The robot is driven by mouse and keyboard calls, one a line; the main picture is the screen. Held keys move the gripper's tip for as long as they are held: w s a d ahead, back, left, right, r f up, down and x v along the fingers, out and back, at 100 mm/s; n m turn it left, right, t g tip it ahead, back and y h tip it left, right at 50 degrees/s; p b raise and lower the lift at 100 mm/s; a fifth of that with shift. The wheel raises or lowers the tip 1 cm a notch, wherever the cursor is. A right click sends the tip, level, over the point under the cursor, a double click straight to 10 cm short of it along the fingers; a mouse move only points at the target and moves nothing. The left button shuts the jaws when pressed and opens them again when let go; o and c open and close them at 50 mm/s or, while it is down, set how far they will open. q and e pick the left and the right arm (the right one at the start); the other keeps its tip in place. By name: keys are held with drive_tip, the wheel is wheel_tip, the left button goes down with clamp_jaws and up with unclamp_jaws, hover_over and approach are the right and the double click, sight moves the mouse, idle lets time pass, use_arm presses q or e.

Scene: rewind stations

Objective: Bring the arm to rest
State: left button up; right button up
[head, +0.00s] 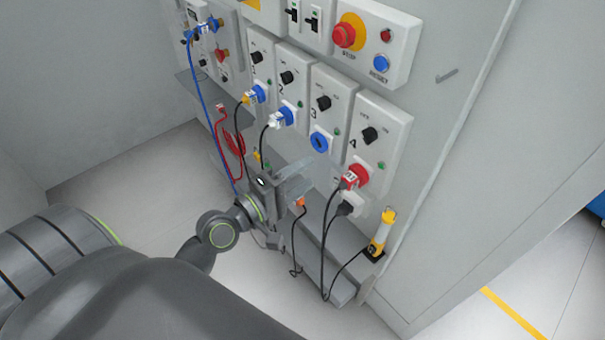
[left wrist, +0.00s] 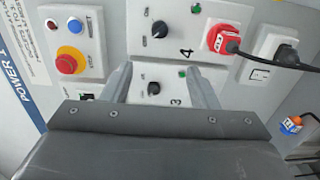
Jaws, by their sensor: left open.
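My left gripper (head: 308,172) is open in front of the wall panel, near the stations marked 3 and 4. In the left wrist view its two fingers (left wrist: 160,72) stand apart with nothing held between them. The station 3 plate (left wrist: 150,73) shows between and beyond the fingers, with its black knob. In the head view my left arm reaches in from the lower left to the panel. Whether the fingers touch the panel cannot be told. My right gripper is not in view.
Stations 1, 2 and 4 hold plugs; station 3's blue socket (head: 320,142) has none. A red plug (head: 354,177) and a black plug (head: 347,204) trail cables. A grey shelf (head: 340,288) juts below. A yellow lamp (head: 381,232) stands at right. Open floor (head: 130,165) lies left.

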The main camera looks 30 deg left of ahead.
use_arm(q)
drive_tip(key=s+a+f+m+g+y+b, duration=0.1)
drive_tip(key=s+a+f+m+g+y, duration=0.15)
drive_tip(key=f, duration=0.95)
drive_tip(key=s+a+f+m+g+y+b, duration=0.1)
drive_tip(key=s+a+f+g, duration=0.15)
drive_tip(key=f, duration=1.05)
drive_tip(key=s+a+f+m+g+y+b, duration=0.1)
drive_tip(key=a+f+g+y, duration=0.15)
drive_tip(key=f, duration=0.95)
drive_tip(key=s+f+m+g+b, duration=0.1)
drive_tip(key=s+f+m+g, duration=0.3)
drive_tip(key=s+f, duration=0.7)
drive_tip(key=s+f+m+g+y+b, duration=0.1)
drive_tip(key=s+f+m+g, duration=0.3)
drive_tip(key=s+f, duration=0.7)
drive_tip(key=s+m, duration=0.1)
drive_tip(key=s, duration=0.6)
drive_tip(key=shift+s+d+f, duration=0.2)
drive_tip(key=shift+s+f, duration=0.05)
drive_tip(key=shift+f, duration=0.15)
